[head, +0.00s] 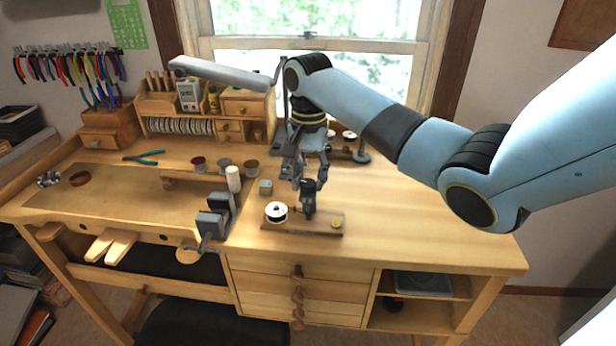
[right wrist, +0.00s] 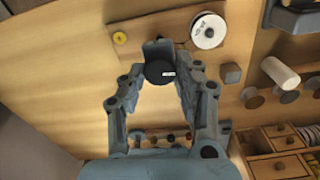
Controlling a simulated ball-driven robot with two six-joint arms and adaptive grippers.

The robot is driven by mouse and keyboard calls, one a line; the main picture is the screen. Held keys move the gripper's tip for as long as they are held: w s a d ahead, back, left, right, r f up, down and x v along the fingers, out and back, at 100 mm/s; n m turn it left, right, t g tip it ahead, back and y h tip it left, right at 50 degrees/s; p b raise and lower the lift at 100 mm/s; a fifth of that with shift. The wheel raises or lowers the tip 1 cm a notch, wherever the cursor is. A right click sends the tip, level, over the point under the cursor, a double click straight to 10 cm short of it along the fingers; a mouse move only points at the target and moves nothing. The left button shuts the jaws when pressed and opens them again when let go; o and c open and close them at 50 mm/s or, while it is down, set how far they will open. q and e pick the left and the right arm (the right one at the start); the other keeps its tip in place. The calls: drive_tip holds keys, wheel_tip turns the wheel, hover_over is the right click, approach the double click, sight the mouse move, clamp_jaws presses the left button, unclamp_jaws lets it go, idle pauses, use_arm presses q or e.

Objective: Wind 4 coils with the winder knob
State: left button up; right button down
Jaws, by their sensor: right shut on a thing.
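The winder is a wooden base (head: 290,226) near the bench's front edge, with a white spool (head: 276,212) at its left end and a small yellow disc (head: 337,223) at its right. The black winder knob (head: 308,187) stands between them. My right gripper (head: 308,185) reaches down from above and is shut on the knob. In the right wrist view the round dark knob (right wrist: 158,71) sits between the fingers (right wrist: 160,80), with the white spool (right wrist: 208,31) beyond. The knob's far side and the wire are hard to make out. My left gripper is not seen.
A dark vise (head: 215,216) and a white cylinder (head: 233,179) stand left of the winder, with a small grey block (head: 266,187) close by. Spools on a wooden rack (head: 195,178) lie further left. The bench top at right (head: 420,225) is clear.

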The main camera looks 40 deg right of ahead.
sight(310, 182)
drive_tip(key=m, duration=0.6)
drive_tip(key=shift+s, duration=0.1)
drive_tip(key=m, duration=0.6)
drive_tip(key=shift+s+m, duration=0.1)
drive_tip(key=shift+m, duration=0.2)
idle(0.3)
drive_tip(key=c, duration=0.9)
unclamp_jaws()
drive_tip(key=shift+c, duration=0.2)
drive_tip(key=shift+r, duration=0.35)
wheel_tip(310, 182, up, 7)
drive_tip(key=shift+f, duration=0.1)
